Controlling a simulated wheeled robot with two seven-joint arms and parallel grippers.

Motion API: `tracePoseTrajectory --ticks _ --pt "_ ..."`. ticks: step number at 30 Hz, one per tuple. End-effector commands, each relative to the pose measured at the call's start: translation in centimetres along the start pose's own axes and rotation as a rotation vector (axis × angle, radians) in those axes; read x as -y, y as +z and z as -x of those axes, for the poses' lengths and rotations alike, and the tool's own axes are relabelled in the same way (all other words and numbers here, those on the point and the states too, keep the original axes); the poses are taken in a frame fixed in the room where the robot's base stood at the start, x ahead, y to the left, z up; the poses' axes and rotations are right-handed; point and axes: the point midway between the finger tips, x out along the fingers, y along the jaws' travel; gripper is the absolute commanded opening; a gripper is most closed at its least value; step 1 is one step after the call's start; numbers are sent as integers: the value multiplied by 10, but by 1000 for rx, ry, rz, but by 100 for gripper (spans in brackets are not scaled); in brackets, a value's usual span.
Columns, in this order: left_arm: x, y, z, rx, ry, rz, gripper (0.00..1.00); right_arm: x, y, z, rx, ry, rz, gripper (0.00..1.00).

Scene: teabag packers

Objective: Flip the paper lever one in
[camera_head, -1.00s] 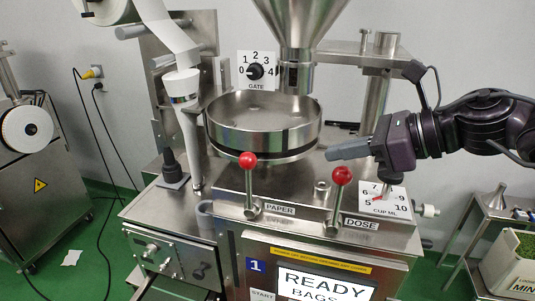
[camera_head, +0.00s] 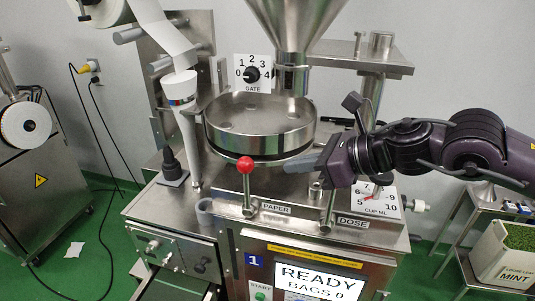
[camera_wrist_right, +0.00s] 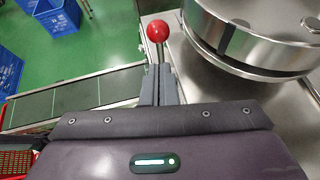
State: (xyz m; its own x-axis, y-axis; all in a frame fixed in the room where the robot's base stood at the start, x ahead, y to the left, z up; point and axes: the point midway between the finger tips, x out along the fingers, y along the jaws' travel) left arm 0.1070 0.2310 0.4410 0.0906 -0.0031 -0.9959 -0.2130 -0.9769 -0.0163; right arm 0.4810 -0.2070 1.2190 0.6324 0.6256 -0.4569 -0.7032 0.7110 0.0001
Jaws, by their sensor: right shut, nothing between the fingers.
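The paper lever is a metal rod with a red ball knob (camera_head: 245,165), standing upright above the PAPER label (camera_head: 276,206) on machine 1. Its knob also shows in the right wrist view (camera_wrist_right: 157,31), just beyond my fingertips. My right gripper (camera_head: 288,167) is shut and empty, pointing left, a short way to the right of the knob. In the right wrist view the closed fingers (camera_wrist_right: 158,84) line up with the lever's rod; I cannot tell whether they touch. The DOSE lever's rod (camera_head: 329,210) shows below my gripper; its knob is hidden behind it. My left gripper is not in view.
A round steel drum (camera_head: 262,125) stands just behind the levers, under the hopper (camera_head: 290,30). The GATE dial (camera_head: 252,74) is on the back. A lit READY screen (camera_head: 318,283) is on the front. A MINT bin (camera_head: 503,255) stands at the right.

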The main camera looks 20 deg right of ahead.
Motion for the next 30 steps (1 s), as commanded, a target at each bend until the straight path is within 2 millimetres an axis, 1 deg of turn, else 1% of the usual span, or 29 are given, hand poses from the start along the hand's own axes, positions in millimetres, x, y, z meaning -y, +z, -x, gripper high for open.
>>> tracePoseTrajectory --ticks 1,9,16,21,30 --pt "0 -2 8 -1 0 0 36 -2 4 -4 1 7 -5 0" --pt "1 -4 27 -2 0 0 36 -2 4 -30 2 7 -2 0" --pt "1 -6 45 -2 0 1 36 -1 10 -52 1 4 -4 0" --pt "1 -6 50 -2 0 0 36 0 12 -64 0 2 -2 0" --pt "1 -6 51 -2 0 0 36 0 10 -68 -2 1 0 0"
